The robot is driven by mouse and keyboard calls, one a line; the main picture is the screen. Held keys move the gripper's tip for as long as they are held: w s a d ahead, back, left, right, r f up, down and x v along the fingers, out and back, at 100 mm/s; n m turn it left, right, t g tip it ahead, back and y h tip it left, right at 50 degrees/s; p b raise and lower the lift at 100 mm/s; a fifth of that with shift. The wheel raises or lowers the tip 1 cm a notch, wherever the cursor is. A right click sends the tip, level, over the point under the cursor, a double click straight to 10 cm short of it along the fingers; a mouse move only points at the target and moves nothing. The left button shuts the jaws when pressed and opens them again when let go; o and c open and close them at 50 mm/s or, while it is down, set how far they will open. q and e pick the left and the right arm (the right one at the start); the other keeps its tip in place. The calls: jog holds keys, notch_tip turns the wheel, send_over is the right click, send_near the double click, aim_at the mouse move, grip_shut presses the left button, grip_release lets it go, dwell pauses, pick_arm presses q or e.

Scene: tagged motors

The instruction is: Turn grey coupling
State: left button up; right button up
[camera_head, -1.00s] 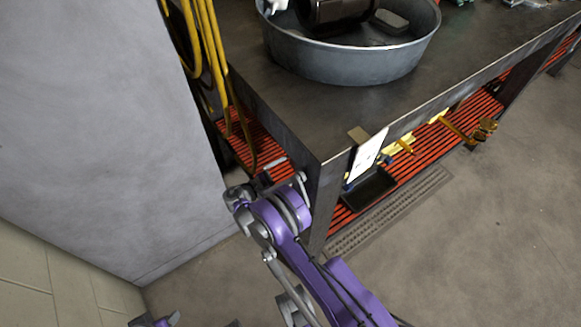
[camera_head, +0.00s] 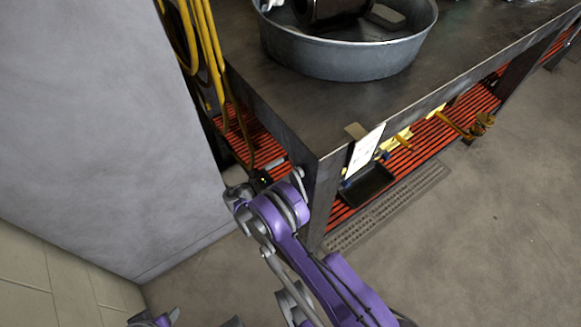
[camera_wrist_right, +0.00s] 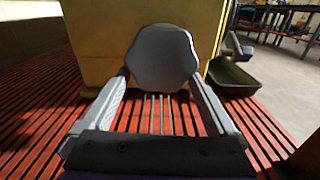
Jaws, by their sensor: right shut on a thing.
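The grey coupling (camera_wrist_right: 162,58) is a rounded, many-sided grey disc on the front of a worn yellow body (camera_wrist_right: 95,45) in the right wrist view. My right gripper (camera_wrist_right: 161,76) is shut on it, one finger against each side. In the head view my purple right arm reaches toward the shelf under the bench, and neither that gripper nor the coupling shows clearly there.
The red slatted shelf (camera_wrist_right: 35,105) lies under the gripper. A dark tray (camera_wrist_right: 234,78) stands to the right of the yellow body. The bench top (camera_head: 300,115) carries a grey metal tub (camera_head: 345,60). Yellow hoses (camera_head: 205,50) hang at its left, beside a grey wall panel (camera_head: 90,120).

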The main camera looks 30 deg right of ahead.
dwell(0.3)
jog(key=o, duration=1)
jog(key=a+p, duration=0.1)
jog(key=a, duration=0.9)
jog(key=shift+s+a+p, duration=0.35)
jog(key=shift+s+a, duration=0.05)
jog(key=shift+s, duration=0.05)
